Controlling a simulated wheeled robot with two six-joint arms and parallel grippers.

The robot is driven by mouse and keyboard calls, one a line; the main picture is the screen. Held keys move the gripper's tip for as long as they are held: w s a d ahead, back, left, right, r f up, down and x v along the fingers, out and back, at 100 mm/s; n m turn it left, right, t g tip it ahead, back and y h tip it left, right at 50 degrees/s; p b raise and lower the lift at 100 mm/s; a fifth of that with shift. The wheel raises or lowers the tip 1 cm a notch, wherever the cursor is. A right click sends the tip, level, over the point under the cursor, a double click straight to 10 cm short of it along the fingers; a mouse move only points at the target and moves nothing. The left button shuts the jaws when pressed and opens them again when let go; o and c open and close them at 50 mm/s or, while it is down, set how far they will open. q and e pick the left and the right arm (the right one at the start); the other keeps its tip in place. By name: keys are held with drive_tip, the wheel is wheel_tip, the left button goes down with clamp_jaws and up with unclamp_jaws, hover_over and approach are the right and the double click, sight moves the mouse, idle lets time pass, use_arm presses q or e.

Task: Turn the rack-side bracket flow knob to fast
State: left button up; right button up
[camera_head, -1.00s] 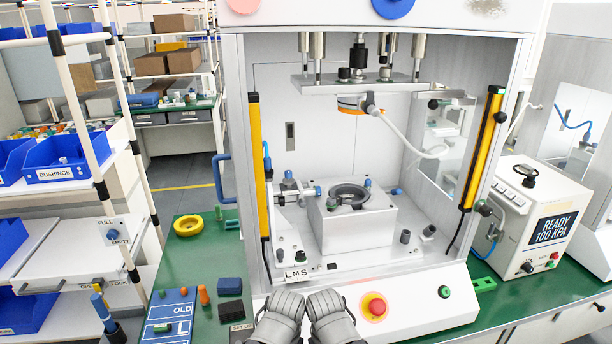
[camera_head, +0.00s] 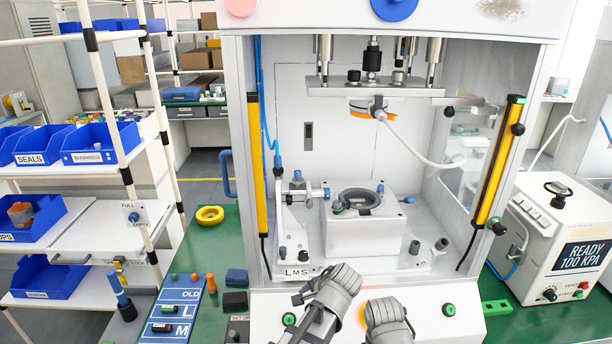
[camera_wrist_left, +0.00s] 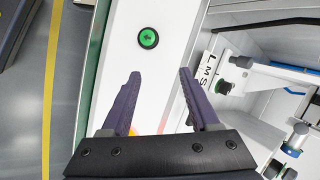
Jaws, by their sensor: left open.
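The rack-side bracket (camera_head: 291,222) is an upright white plate inside the press at its left. A small blue-topped knob (camera_head: 297,174) sits at its top, beside a horizontal silver fitting; I cannot read a slow or fast mark on it. Blue-ended parts of this fitting (camera_wrist_left: 300,128) show at the right of the left wrist view. My left gripper (camera_head: 302,294) is low in front of the press panel, below and apart from the bracket. In the left wrist view its two dark fingers (camera_wrist_left: 158,88) are spread and empty.
An L M S label (camera_head: 298,271) with small dark knobs lies at the bracket's foot. A green button (camera_head: 289,319) is on the front panel. A yellow light-curtain bar (camera_head: 257,165) stands left of the bracket. The fixture block (camera_head: 362,234) stands right of it.

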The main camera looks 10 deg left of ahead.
use_arm(q)
drive_tip(key=w+a+r+m+t+y, duration=0.25)
drive_tip(key=w+r+m, duration=0.2)
drive_tip(key=w, duration=0.35)
drive_tip(key=w+a+r+m+t+y, duration=0.1)
drive_tip(key=w+a+r+m+t, duration=0.3)
drive_tip(key=w, duration=0.3)
drive_tip(key=m+t+p, duration=0.1)
drive_tip(key=m+t, duration=0.4)
drive_tip(key=m, duration=0.7)
approach(299, 177)
drive_tip(key=x, duration=0.4)
drive_tip(key=shift+g+y, duration=0.25)
drive_tip(key=shift+x, duration=3.65)
drive_tip(key=shift+d+r, duration=0.1)
drive_tip(key=shift+r, duration=0.05)
clamp_jaws()
